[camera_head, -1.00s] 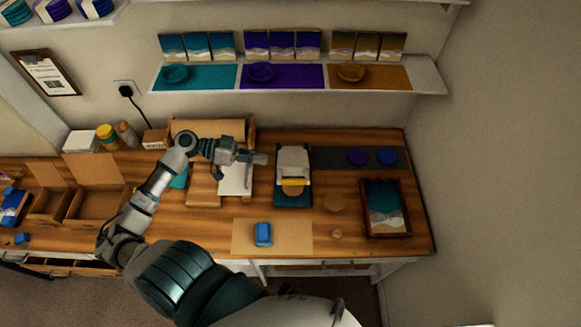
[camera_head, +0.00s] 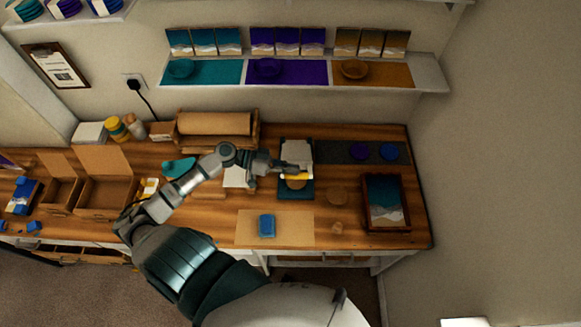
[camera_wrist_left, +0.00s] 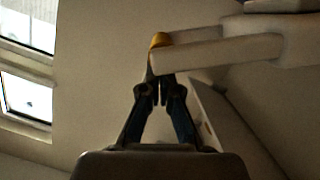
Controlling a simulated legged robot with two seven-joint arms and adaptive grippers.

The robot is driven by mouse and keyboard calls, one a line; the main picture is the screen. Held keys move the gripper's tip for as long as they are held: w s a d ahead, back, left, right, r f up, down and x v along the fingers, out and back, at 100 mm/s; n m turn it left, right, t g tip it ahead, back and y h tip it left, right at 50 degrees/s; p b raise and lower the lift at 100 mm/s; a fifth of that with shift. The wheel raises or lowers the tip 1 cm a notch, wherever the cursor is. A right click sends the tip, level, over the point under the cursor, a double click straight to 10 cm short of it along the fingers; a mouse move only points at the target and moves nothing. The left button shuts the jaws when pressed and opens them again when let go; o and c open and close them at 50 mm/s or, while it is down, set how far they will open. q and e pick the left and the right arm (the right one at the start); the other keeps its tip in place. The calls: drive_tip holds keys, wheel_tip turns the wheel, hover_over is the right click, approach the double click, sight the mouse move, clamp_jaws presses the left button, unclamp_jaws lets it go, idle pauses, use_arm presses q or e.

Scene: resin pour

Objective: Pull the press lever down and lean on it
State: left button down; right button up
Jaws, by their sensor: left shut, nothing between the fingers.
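The press (camera_head: 296,151) stands on the bench, with a dark teal base and a pale upper part. Its lever has a yellow grip (camera_head: 297,176) at the front, above a round tan piece (camera_head: 296,184). My left gripper (camera_head: 289,168) is shut and empty, at the lever's left side by the yellow grip. In the left wrist view the shut fingertips (camera_wrist_left: 158,82) are just below the pale lever arm (camera_wrist_left: 215,54) and its yellow end (camera_wrist_left: 159,40); I cannot tell whether they touch. My right gripper is out of view.
A blue block (camera_head: 266,225) lies on a tan sheet in front of the press. A framed seascape tray (camera_head: 370,221) stands to the right. Purple (camera_head: 359,151) and blue discs lie on a dark strip. Open cardboard boxes (camera_head: 104,195) are at the left.

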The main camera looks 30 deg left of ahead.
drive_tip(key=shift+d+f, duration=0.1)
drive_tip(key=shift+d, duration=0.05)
